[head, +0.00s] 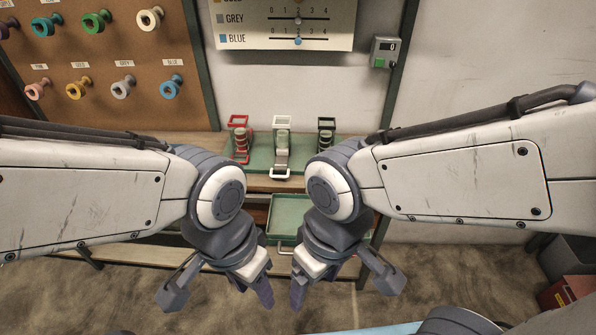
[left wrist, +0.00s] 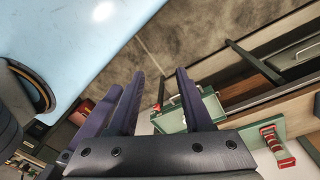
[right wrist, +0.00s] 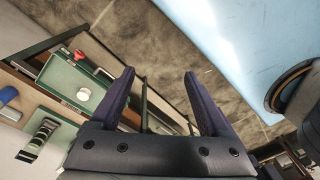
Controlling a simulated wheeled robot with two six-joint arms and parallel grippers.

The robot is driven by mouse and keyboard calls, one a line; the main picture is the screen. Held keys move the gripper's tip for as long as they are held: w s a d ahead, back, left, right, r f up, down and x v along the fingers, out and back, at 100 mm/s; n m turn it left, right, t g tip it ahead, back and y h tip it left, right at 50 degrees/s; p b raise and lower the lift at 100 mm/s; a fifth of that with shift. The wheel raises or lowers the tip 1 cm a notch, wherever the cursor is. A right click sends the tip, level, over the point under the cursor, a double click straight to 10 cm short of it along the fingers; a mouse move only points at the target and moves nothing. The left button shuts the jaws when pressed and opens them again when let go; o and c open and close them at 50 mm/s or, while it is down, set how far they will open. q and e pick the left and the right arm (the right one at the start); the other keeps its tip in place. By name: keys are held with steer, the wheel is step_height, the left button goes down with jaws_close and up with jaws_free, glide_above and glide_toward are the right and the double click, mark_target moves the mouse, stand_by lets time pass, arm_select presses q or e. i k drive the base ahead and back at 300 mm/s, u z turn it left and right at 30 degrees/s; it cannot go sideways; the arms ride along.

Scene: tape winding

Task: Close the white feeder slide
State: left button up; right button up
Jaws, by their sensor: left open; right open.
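The white feeder (head: 282,140) stands in the middle of a row of three on a green base on the bench, in the head view. Its white slide (head: 280,162) sticks out toward me, with a small handle loop (head: 279,172) at the front end. My left gripper (head: 252,288) and my right gripper (head: 314,284) hang low in front of the bench, well apart from the feeder. Both are open and empty. Their spread fingers also show in the left wrist view (left wrist: 158,100) and the right wrist view (right wrist: 158,105).
A red feeder (head: 239,140) stands left of the white one and a black feeder (head: 326,138) right of it. A green tray (head: 290,215) lies below the bench front. Coloured spools hang on a pegboard (head: 120,60). A grey bin (head: 570,258) stands at the right.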

mark_target(282, 154)
steer(key=z, duration=0.5)
steer(key=k, duration=1.2)
steer(key=u, duration=0.6)
steer(key=i, duration=1.55)
steer(key=z, duration=0.35)
